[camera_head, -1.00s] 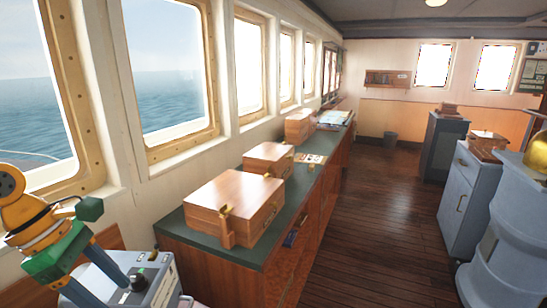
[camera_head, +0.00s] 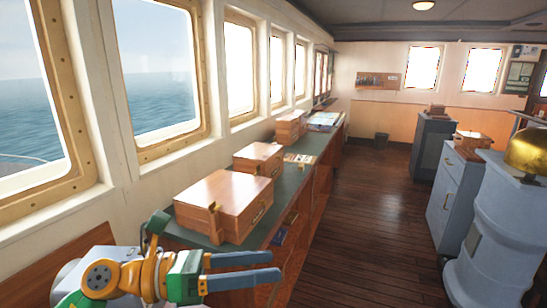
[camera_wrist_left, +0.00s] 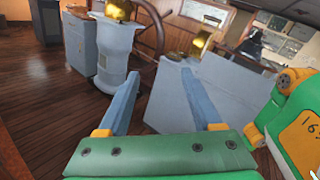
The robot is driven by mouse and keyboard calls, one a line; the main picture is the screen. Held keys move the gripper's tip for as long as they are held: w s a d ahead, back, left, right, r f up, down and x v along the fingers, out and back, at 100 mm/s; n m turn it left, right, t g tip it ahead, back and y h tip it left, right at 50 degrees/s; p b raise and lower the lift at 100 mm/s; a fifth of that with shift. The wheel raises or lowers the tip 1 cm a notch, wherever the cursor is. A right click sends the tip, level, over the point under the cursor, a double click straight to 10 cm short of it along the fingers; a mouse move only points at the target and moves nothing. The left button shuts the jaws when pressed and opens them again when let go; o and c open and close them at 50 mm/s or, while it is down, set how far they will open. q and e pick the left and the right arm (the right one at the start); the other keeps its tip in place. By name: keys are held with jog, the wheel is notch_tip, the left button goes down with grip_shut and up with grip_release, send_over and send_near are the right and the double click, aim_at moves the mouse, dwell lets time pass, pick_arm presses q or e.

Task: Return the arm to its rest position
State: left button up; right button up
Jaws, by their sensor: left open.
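My left gripper (camera_head: 272,266) shows at the bottom left of the head view, with a green body, yellow joints and two blue-grey fingers. The fingers point to the right, roughly level, spread apart with nothing between them. They appear in front of the near end of the green-topped wooden counter (camera_head: 290,188). In the left wrist view the open fingers (camera_wrist_left: 160,76) point out over the floor towards grey pedestals. My right gripper is in neither view.
Wooden boxes (camera_head: 225,198) stand on the counter below the windows. A grey pedestal (camera_head: 497,215) with a brass dome (camera_head: 527,152) and a grey cabinet (camera_head: 450,195) stand at the right. A spoked wheel (camera_wrist_left: 150,35) shows in the wrist view. The wooden floor (camera_head: 365,220) between is clear.

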pick_arm(q)
jog(key=w+a+r+n+t+y, duration=0.1)
jog(key=w+n+t, duration=0.1)
jog(key=n+t, duration=0.6)
jog(key=w+a+r+n+t, duration=0.1)
jog(key=w+a+n+t, duration=0.3)
jog(key=n, duration=0.6)
jog(key=w+a+f+n+t+y, duration=0.1)
jog(key=a+f+n+t+y, duration=0.15)
jog(key=n+y, duration=0.35)
jog(key=a+f+n+t+y, duration=0.1)
jog(key=f+n+t+y, duration=0.1)
jog(key=f+n+y, duration=0.35)
jog(key=s+a+f+n+g+y, duration=0.2)
jog(key=a+f+n+g, duration=0.1)
jog(key=f+n, duration=0.25)
jog(key=s+a+f+n+g+y, duration=0.2)
jog(key=a+f+n+y, duration=0.1)
jog(key=f+n, duration=0.3)
jog(key=s+f+n+g, duration=0.5)
jog(key=s+f+g, duration=0.7)
jog(key=s+f, duration=1.1)
jog(key=f, duration=1)
jog(key=s+a+f+g, duration=0.2)
jog(key=s+f, duration=0.7)
jog(key=s, duration=0.3)
jog(key=shift+f+m, duration=0.3)
